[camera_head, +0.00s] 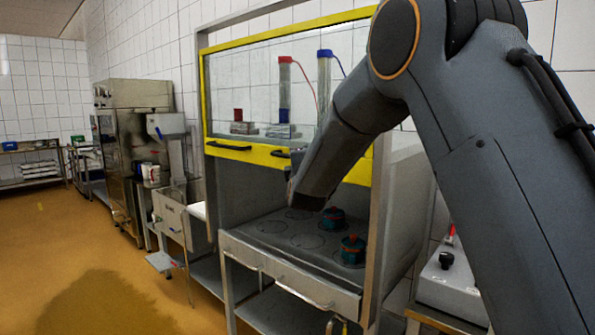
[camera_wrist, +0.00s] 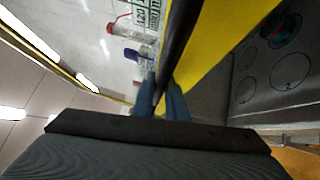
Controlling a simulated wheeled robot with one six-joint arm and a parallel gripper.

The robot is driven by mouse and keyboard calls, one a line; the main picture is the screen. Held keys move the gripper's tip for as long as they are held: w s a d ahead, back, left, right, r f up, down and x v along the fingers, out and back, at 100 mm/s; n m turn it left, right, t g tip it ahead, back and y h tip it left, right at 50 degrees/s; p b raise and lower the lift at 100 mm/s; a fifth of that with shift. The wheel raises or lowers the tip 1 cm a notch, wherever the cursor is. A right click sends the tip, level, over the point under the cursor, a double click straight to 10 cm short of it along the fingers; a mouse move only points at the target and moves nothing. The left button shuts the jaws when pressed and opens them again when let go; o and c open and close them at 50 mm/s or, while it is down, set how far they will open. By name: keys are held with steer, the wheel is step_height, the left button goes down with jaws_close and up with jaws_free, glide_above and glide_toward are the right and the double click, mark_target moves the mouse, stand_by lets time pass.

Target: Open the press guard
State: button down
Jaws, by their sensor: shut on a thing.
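The press guard is a clear pane in a yellow frame (camera_head: 240,152), with dark handles along its lower bar. The guard stands raised above the press bed (camera_head: 265,240), leaving a gap beneath. One handle (camera_head: 230,147) is free at the left; another handle (camera_head: 281,153) is partly hidden by my arm. In the wrist view my gripper (camera_wrist: 160,92) is shut on a dark handle bar (camera_wrist: 179,35) alongside the yellow frame (camera_wrist: 225,30). In the head view my wrist hides the fingers.
Two cylinders with a red top (camera_head: 285,60) and a blue top (camera_head: 324,54) show behind the pane. Round marked places on the bed's left are empty. A steel sink unit (camera_head: 172,215) stands left of the press. The floor (camera_head: 80,270) at the left is clear.

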steer(key=shift+r, duration=0.65)
steer(key=c, duration=1.8)
jaws_free()
steer(key=shift+f, duration=0.1)
steer(key=shift+f, duration=0.1)
steer(key=shift+s, duration=0.2)
steer(key=s+d+f+b, duration=0.1)
steer(key=s+b, duration=0.1)
steer(key=s, duration=0.5)
steer(key=shift+b, duration=0.3)
steer(key=shift+s, duration=0.1)
